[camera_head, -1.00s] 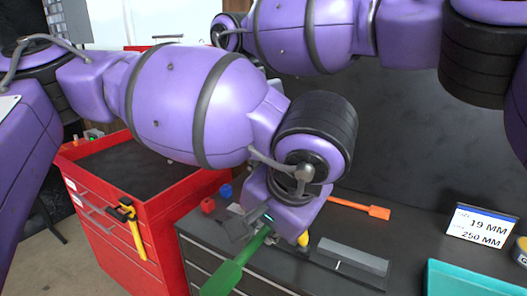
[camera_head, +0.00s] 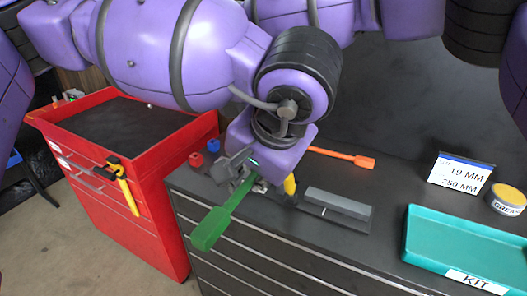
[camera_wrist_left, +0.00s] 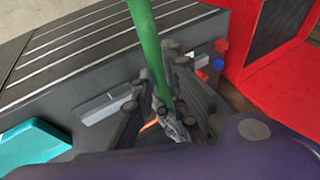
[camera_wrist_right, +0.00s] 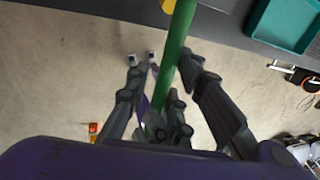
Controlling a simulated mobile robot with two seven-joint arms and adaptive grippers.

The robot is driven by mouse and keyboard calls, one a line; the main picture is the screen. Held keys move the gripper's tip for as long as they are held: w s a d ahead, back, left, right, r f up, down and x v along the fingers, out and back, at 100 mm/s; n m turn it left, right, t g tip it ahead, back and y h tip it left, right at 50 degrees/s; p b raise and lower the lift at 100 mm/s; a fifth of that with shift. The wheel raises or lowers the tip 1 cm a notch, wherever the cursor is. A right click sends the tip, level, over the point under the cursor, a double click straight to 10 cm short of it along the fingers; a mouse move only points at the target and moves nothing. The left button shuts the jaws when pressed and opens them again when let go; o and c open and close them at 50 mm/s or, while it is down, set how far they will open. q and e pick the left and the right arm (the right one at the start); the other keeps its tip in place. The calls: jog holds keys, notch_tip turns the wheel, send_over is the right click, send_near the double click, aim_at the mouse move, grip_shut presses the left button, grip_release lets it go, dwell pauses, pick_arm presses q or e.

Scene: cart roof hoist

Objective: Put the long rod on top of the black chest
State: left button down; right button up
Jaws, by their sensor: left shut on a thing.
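The long rod (camera_head: 229,206) is green, with a wider, flat near end. My left gripper (camera_head: 243,172) is shut on it and holds it tilted, its near end jutting past the chest's front edge. In the left wrist view the rod (camera_wrist_left: 151,45) runs up from between the fingers (camera_wrist_left: 163,105). The black chest (camera_head: 255,251) is a dark drawer cabinet. In the right wrist view a green rod (camera_wrist_right: 175,50) lines up between my right fingers (camera_wrist_right: 155,75); I cannot tell whether they grip it. The right gripper is out of the head view.
On the chest lie an orange tool (camera_head: 342,156), a grey bar (camera_head: 337,202), and red (camera_head: 196,159) and blue (camera_head: 213,145) pieces. A teal tray (camera_head: 425,262), a sign (camera_head: 460,174) and a grease tin (camera_head: 507,198) are at right. A red cart (camera_head: 105,195) stands left.

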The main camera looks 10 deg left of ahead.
pick_arm(q)
jog(key=c, duration=1.7)
grip_release()
jog(key=shift+d, duration=0.1)
jog(key=shift+o, duration=0.2)
jog(key=shift+r, duration=0.1)
